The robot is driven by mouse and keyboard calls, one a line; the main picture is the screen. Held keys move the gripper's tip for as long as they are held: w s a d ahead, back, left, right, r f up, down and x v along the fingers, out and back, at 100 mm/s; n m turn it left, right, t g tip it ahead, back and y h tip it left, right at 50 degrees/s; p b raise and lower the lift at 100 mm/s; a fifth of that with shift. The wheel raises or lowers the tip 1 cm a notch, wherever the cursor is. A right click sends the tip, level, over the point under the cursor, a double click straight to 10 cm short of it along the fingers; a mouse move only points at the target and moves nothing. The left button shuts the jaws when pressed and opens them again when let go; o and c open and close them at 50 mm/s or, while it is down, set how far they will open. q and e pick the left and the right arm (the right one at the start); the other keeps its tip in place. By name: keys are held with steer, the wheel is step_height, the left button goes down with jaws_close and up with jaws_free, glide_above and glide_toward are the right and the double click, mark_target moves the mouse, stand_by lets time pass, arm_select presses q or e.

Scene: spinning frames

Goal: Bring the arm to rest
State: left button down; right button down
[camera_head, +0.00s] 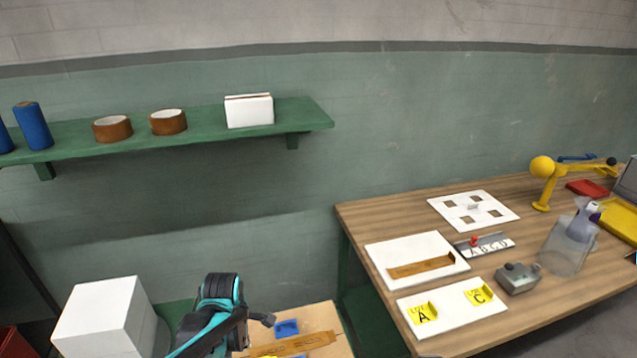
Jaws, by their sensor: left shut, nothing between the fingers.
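My left gripper (265,319) shows at the bottom of the head view, left of the middle, at the end of a black and teal arm. Its dark fingers are shut and hold nothing. They point right, beside a small blue piece (287,328) that lies on a light wooden surface (320,318). The arm covers part of that surface. My right gripper is outside the view.
A white box (103,318) stands left of my arm. A wooden table (375,218) at right carries white boards, a grey device (517,278), a clear container (567,250) and a yellow lamp (543,180). A green shelf (210,135) hangs on the wall.

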arm_select(q)
steer(key=s+r+m+t, duration=0.2)
steer(key=s+r+m, duration=0.3)
steer(key=m, duration=0.5)
steer(key=s+d+r+m+t, duration=0.1)
steer(key=s+r+m+t, duration=0.2)
steer(key=s+r+m, duration=0.2)
steer(key=s+m, duration=0.2)
steer(key=m, duration=0.2)
steer(key=shift+s+m, duration=0.35)
steer(key=shift+m, duration=0.05)
